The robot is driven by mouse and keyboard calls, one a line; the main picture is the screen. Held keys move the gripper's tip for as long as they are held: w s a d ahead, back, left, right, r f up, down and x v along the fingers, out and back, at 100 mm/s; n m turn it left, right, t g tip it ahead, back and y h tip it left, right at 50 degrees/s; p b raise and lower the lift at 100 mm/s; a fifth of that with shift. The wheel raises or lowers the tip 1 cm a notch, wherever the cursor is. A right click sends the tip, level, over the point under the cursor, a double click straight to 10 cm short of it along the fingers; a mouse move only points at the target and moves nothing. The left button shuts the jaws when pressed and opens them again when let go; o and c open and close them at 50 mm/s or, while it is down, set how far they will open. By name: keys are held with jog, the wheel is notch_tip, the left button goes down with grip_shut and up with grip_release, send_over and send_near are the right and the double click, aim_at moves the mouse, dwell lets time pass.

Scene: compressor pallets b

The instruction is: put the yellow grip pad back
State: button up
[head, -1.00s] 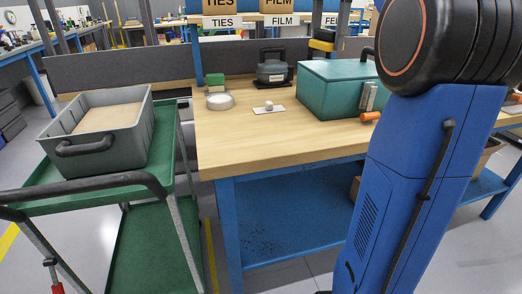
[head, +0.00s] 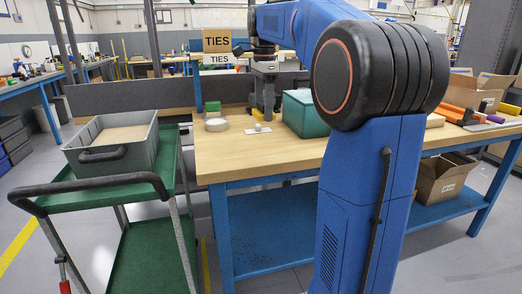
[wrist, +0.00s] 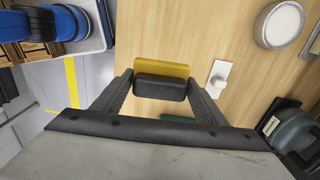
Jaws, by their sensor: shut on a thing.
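The yellow grip pad (wrist: 162,70) shows in the wrist view between my fingertips, with a dark grey block-like part (wrist: 160,88) against its near side. My gripper (wrist: 160,83) is shut on it, one finger at each end, above the wooden bench top (wrist: 150,30). In the head view my gripper (head: 266,98) hangs pointing down over the bench, left of the teal case (head: 304,116).
A cart with a grey bin (head: 85,157) is at the left. The bench front is clear. My arm hides the bench middle.

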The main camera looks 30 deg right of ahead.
aim_at(262, 148)
jog(key=shift+w+a+f, duration=0.1)
jog(key=shift+w+f, duration=0.05)
jog(key=shift+f, duration=5.35)
jog(key=shift+f, duration=0.1)
jog(key=o, duration=1.1)
notch_tip(262, 148, up, 12)
jog(key=shift+r, duration=0.15)
jog(key=s+a+f+n+t, duration=0.1)
jog(key=s+a+f+n, duration=0.4)
jog(key=s, duration=0.5)
jog(key=s+a+f+n+t, duration=0.2)
jog(key=s+a+f+n, duration=0.3)
jog(key=s+f+n, duration=0.4)
jog(key=s+a+f+n+t, duration=0.1)
jog(key=s+a+f+n, duration=0.5)
jog(key=s+f, duration=0.4)
jog(key=shift+s+f+n+t, duration=0.4)
jog(key=shift+s, duration=0.2)
